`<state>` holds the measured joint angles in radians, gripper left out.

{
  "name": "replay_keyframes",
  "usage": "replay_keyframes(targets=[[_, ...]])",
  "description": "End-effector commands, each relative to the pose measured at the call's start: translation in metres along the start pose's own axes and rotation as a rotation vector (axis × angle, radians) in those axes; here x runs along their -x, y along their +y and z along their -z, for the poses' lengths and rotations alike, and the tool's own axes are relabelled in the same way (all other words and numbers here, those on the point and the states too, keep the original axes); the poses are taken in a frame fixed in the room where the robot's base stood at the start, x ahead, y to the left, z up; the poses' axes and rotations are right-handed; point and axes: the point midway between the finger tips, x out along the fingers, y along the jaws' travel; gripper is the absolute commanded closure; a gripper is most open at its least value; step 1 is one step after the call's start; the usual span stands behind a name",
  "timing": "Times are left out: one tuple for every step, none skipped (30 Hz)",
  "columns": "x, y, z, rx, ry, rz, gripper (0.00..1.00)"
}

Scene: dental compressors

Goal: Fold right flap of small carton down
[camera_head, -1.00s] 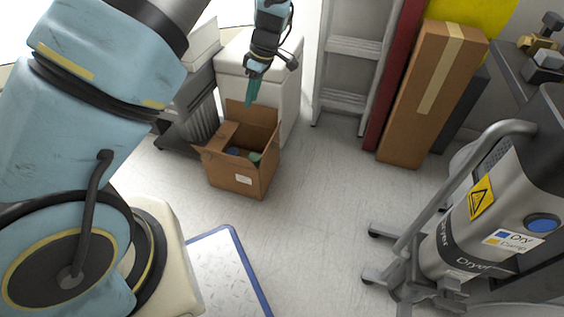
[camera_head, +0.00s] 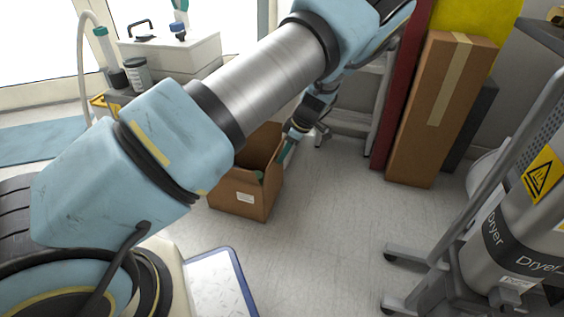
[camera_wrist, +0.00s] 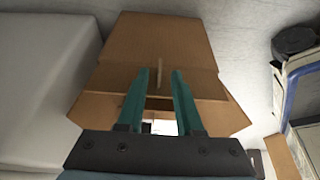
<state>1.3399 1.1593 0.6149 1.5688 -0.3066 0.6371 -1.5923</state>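The small brown carton (camera_head: 238,200) stands on the floor with its top open. In the head view its back flap (camera_head: 264,142) stands up, and my arm hides the left part of the box. My gripper (camera_head: 285,158) is at the carton's right side, with its teal fingers pointing down close to the right edge. In the wrist view the carton (camera_wrist: 155,40) fills the middle, with flaps spread to the sides. There the two fingers (camera_wrist: 163,72) are apart, with a thin upright cardboard edge showing between their tips. I cannot tell whether they touch the cardboard.
A tall taped box (camera_head: 440,110) leans at the back right beside a red panel and a ladder. A grey dryer (camera_head: 515,240) with a tube frame stands at the right. A blue-edged white board (camera_head: 215,285) lies in front. The floor between carton and dryer is clear.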

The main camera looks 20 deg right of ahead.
Motion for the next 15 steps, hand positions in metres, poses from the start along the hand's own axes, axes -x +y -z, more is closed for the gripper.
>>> replay_keyframes(targets=[[-0.01,0.0,-0.001,0.001,0.0,0.001,0.65],[-0.013,0.0,-0.001,0.001,0.0,0.0,0.65],[-0.016,0.0,-0.001,0.0,0.0,-0.001,0.65],[-0.018,0.0,-0.001,0.0,-0.001,-0.001,0.65],[-0.019,0.0,-0.001,0.0,-0.001,-0.001,0.65],[-0.02,0.0,-0.001,0.0,-0.001,-0.001,0.65],[-0.021,0.0,-0.001,0.0,-0.001,-0.001,0.65],[-0.022,0.0,-0.001,0.0,-0.001,-0.001,0.65],[-0.022,0.0,0.0,0.0,-0.001,-0.001,0.65],[-0.022,0.0,0.0,0.0,-0.001,-0.001,0.65],[-0.022,0.0,0.0,0.0,-0.001,-0.001,0.65],[-0.022,0.0,0.0,0.0,-0.001,-0.001,0.65],[-0.022,0.0,0.0,0.0,-0.001,-0.001,0.65],[-0.022,0.0,0.0,0.0,-0.001,-0.001,0.65],[-0.022,0.0,0.0,0.0,-0.001,-0.001,0.65]])
